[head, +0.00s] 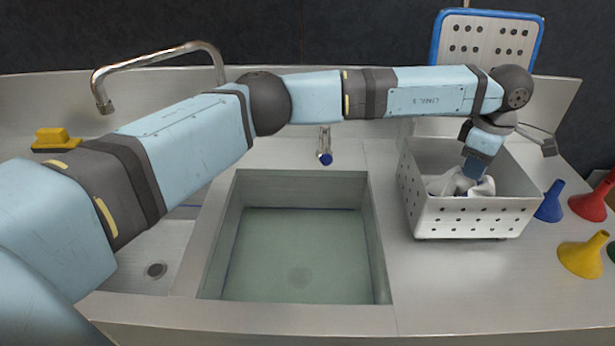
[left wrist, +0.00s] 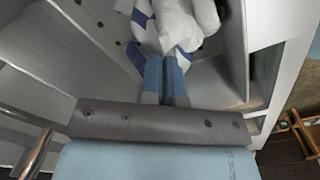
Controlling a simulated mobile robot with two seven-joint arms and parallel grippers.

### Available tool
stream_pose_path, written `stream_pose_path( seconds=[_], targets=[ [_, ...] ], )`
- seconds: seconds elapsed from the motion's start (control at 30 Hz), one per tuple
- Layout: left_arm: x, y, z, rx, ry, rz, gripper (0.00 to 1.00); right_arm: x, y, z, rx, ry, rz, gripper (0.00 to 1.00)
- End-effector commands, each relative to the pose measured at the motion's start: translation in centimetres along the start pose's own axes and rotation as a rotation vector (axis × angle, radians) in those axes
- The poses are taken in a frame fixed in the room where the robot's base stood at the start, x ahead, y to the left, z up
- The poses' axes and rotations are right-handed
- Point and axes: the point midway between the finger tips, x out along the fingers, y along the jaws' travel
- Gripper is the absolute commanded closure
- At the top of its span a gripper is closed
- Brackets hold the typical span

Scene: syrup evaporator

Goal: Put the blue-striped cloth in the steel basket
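The white cloth with blue stripes (head: 447,183) is bunched up inside the steel basket (head: 470,217), below the basket's rim. In the left wrist view the cloth (left wrist: 175,27) shows its white folds and blue bands at my fingertips. My left gripper (head: 475,170) reaches down into the basket from above. In the left wrist view its two blue fingers (left wrist: 163,62) are close together, shut on the cloth. The cloth's underside is hidden, so I cannot tell how much of it rests on the basket floor. My right gripper is in neither view.
A sink basin (head: 295,255) lies left of the basket, with a blue-tipped tap (head: 325,157) behind it. Blue (head: 551,203), yellow (head: 585,256) and red (head: 592,199) funnels stand right of the basket. A blue-framed perforated panel (head: 488,40) stands behind it.

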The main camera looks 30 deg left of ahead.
Motion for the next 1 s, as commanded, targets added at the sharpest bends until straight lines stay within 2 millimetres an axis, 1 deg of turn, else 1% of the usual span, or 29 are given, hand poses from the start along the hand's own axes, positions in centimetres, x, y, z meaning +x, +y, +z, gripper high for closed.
stream_pose_path(
  seconds=[0.03, 0.4, 0.5, 0.77, 0.8, 0.9, 1.0],
  targets=[
    [0.8, 0.0, 0.0, 0.000, 0.000, -0.001, 1.00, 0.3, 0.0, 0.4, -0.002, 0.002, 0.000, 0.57],
    [4.3, 0.2, -0.2, 0.000, 0.000, 0.000, 1.00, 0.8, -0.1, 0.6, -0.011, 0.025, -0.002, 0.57],
    [4.7, 0.2, -0.2, 0.001, 0.001, 0.000, 1.00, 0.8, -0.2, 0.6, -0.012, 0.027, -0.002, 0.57],
    [4.7, 0.2, -0.2, 0.001, 0.000, 0.000, 1.00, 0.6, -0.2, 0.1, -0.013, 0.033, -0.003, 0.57],
    [4.7, 0.2, -0.2, 0.001, 0.000, 0.000, 0.88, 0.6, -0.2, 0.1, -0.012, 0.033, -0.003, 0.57],
    [4.6, 0.2, -0.2, 0.001, 0.000, 0.000, 0.68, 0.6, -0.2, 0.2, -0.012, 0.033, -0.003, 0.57],
    [4.6, 0.2, -0.2, 0.001, 0.000, 0.000, 0.68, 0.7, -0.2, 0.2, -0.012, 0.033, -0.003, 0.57]
  ],
)
